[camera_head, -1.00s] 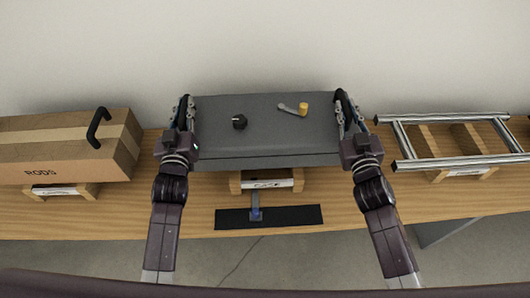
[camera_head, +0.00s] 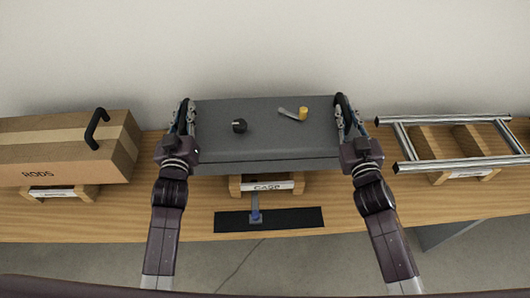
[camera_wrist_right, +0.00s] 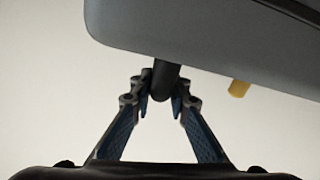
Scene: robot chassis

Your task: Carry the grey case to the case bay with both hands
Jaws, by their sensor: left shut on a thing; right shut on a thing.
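The grey case (camera_head: 265,145) is in the middle of the head view, with a black knob (camera_head: 239,126) and a crank with a yellow grip (camera_head: 302,114) on its top. My left gripper (camera_head: 184,118) is shut at its left end and my right gripper (camera_head: 346,118) is shut at its right end. In the right wrist view my right gripper (camera_wrist_right: 160,92) closes on a dark handle below the case (camera_wrist_right: 220,35). The case bay (camera_head: 266,185), a wooden cradle labelled CASE, shows under the case's front edge. Whether the case touches it is hidden.
A cardboard box marked RODS (camera_head: 70,150) with a black handle sits on a cradle at left. A metal frame (camera_head: 445,145) rests on wooden blocks at right. A black mat (camera_head: 268,219) with a small blue piece lies in front on the wooden bench (camera_head: 120,212).

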